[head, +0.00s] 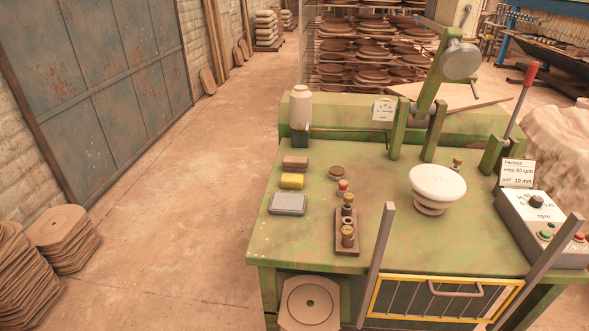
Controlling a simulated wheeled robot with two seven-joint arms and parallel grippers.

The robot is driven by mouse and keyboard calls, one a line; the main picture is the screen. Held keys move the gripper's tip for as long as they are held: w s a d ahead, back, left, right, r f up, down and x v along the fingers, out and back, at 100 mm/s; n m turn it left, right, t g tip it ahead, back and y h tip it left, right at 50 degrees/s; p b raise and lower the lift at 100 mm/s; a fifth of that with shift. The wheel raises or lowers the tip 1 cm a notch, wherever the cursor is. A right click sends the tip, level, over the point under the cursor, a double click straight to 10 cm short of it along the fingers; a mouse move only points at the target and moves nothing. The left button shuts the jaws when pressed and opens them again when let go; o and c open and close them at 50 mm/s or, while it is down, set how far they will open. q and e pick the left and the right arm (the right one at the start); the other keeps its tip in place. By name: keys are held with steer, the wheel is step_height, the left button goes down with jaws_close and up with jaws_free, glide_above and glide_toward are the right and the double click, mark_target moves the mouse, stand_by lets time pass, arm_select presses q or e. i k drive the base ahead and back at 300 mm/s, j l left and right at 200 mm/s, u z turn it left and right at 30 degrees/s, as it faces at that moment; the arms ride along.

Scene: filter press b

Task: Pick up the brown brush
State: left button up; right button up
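A small brown block (295,162), which looks like the brown brush, lies on the green bench top near its left back part. Its bristles cannot be made out at this size. It lies just behind a yellow block (291,181), with a small gap between them. A grey flat box (287,204) lies in front of the yellow block. Neither of my grippers is in view, and nothing covers the brown block.
A white bottle in a dark green holder (300,105) stands behind the brown block. A brown rack with brass pieces (346,232), a white bowl-shaped part (437,184) and a control box (541,228) stand further right. Two grey bars rise at the bench front (377,262).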

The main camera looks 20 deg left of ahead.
mark_target(291, 164)
steer(key=k+z, duration=0.4)
steer(key=k+l+z, duration=0.15)
steer(key=z, duration=0.25)
steer(key=j+z, duration=0.4)
steer(key=i+j+z, duration=0.1)
steer(key=j+z, duration=0.15)
steer(key=z, duration=0.15)
steer(key=j+z, duration=0.45)
steer(key=k+j+z, duration=0.1)
steer(key=z, duration=0.3)
steer(key=k+j, duration=0.15)
steer(key=j, duration=0.3)
steer(key=k+j, duration=0.15)
steer(key=j, duration=0.3)
steer(key=k+j, duration=0.15)
steer(key=j, duration=0.35)
steer(key=k+j, duration=0.15)
steer(key=j, duration=0.3)
steer(key=k+j, duration=0.15)
steer(key=j, duration=0.3)
steer(key=k+j, duration=0.15)
steer(key=j, duration=0.3)
steer(key=k+j, duration=0.15)
steer(key=j, duration=0.3)
steer(key=k+j, duration=0.15)
steer(key=j, duration=0.35)
